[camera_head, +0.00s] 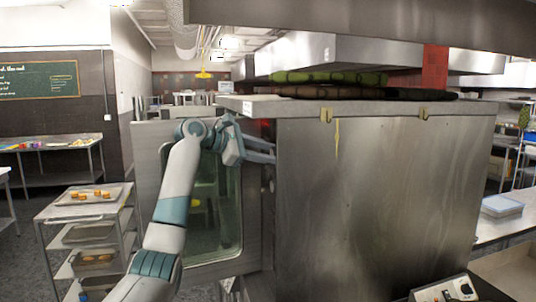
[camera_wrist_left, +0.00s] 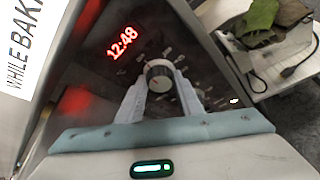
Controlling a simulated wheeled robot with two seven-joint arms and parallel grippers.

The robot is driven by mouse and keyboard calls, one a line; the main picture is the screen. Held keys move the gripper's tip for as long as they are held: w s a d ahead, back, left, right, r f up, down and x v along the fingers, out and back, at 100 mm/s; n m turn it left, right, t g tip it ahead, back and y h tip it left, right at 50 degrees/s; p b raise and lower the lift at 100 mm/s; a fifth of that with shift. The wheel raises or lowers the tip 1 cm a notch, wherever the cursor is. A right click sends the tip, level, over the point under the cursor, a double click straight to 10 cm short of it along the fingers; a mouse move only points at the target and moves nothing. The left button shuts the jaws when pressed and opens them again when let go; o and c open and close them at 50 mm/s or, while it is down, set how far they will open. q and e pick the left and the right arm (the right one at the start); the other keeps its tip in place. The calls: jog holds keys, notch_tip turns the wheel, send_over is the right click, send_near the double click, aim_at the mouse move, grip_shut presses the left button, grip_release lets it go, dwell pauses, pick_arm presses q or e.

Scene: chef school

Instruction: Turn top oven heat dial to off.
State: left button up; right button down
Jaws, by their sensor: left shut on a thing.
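The round metallic oven dial (camera_wrist_left: 158,74) sits on the dark control panel in the left wrist view, with small markings around it. My left gripper (camera_wrist_left: 162,88) has its two fingers on either side of the dial and is shut on it. In the head view my left gripper (camera_head: 270,152) reaches from the left to the front edge of the steel oven (camera_head: 385,210), and the dial's face is hidden there by the angle. The dial's exact setting is hard to read. My right gripper is not in view.
The glass oven door (camera_head: 228,215) stands open behind my left arm. A tray rack (camera_head: 55,212) stands at the left. Cloths (camera_head: 330,77) lie above the oven.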

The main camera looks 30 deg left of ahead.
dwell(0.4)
pick_arm(q)
jog(key=o, duration=1.1)
jog(key=shift+c, duration=0.2)
jog(key=shift+s+a, duration=0.1)
jog(key=b+v, duration=0.8)
jog(key=v, duration=0.9)
jog(key=shift+a, duration=0.15)
